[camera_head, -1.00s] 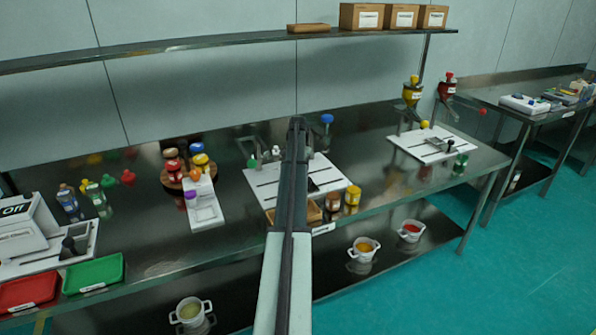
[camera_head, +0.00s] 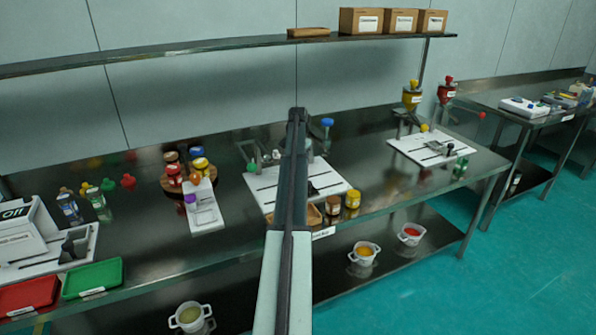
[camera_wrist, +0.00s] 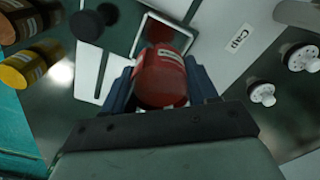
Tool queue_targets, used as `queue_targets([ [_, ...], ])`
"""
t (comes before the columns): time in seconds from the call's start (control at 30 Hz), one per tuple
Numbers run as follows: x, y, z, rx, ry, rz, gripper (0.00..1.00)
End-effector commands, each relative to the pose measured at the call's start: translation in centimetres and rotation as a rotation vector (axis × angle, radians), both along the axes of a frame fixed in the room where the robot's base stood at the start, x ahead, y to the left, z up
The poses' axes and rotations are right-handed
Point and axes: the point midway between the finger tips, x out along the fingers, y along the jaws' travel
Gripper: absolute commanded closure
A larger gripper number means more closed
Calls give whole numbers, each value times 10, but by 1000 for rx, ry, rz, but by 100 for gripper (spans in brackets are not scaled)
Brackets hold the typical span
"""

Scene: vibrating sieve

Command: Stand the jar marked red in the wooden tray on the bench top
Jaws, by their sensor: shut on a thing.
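My gripper (camera_wrist: 162,85) is shut on a red jar (camera_wrist: 161,76) with a pale label, held between its blue fingers in the wrist view. My arm hides the gripper and held jar in the head view. A small wooden tray (camera_head: 313,216) lies at the bench's front edge, partly hidden behind my arm. Just right of it stand a brown jar (camera_head: 333,205) and a yellow jar (camera_head: 352,199). The yellow jar also shows at the left of the wrist view (camera_wrist: 22,68). The gap between the held jar and the surface below cannot be told.
A white slotted board (camera_head: 262,182) lies behind the tray. A round wooden stand (camera_head: 187,184) with several jars is to the left, beside a white stand (camera_head: 204,213). Red (camera_head: 28,293) and green (camera_head: 92,278) trays lie front left. Another wooden tray (camera_head: 309,32) is on the shelf.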

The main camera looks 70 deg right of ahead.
Motion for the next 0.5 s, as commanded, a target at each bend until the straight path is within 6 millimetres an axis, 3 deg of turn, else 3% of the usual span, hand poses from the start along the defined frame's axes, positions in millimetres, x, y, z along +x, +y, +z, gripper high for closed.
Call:
queue_targets([
  [0.27, 2, 0, 39, -1, -1, 2, 77],
  [0.37, 0, 9, 45, -1, -1, 3, 77],
  [0.5, -8, 39, 46, -4, -2, 5, 77],
])
